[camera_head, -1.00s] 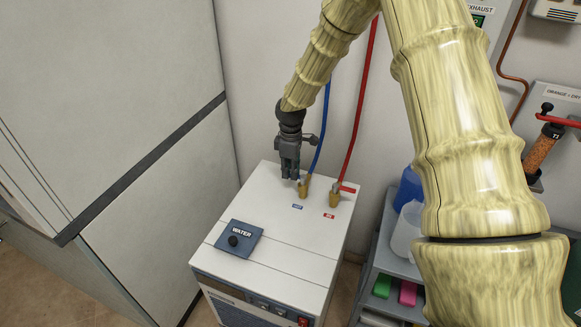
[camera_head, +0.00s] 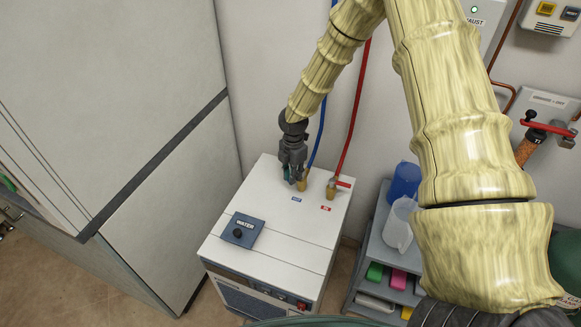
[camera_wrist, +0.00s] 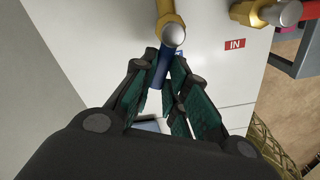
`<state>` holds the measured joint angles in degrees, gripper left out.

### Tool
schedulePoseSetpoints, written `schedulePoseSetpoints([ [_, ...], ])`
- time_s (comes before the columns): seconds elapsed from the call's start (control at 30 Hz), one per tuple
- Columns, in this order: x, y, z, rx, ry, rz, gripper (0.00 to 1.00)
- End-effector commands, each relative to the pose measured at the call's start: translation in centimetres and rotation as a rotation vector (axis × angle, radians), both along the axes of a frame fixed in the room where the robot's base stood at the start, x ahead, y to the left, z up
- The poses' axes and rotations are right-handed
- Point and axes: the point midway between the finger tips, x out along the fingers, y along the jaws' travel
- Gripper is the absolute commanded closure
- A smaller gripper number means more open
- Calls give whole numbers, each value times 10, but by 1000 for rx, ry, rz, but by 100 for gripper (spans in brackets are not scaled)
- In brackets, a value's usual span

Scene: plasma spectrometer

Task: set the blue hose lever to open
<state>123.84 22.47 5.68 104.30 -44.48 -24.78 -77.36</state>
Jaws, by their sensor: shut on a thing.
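The blue hose lever (camera_wrist: 159,71) shows in the wrist view. It runs from the round end of a brass valve (camera_wrist: 172,35) down between the fingertips. My gripper (camera_wrist: 163,82) is shut on the lever, one dark green-padded finger on each side. In the head view my gripper (camera_head: 291,178) points down at the top of the white chiller box (camera_head: 285,240), beside the brass valve (camera_head: 303,183) where the blue hose (camera_head: 318,140) ends. The lever is mostly hidden by my fingers there.
A red-handled valve (camera_head: 338,184) with a red hose (camera_head: 356,110) stands close to the right. A WATER control box (camera_head: 241,230) sits at the front left. A tall cabinet (camera_head: 100,120) is left, a cart with jugs (camera_head: 398,225) right.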

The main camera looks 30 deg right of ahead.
Motion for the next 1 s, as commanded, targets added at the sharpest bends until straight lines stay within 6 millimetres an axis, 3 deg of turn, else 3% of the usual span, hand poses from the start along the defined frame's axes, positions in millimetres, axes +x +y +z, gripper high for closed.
schedulePoseSetpoints([
  [0.5, -18, -7, 0, 0, 5, 396, 100],
  [1.0, -22, -11, -2, 0, 5, 512, 100],
])
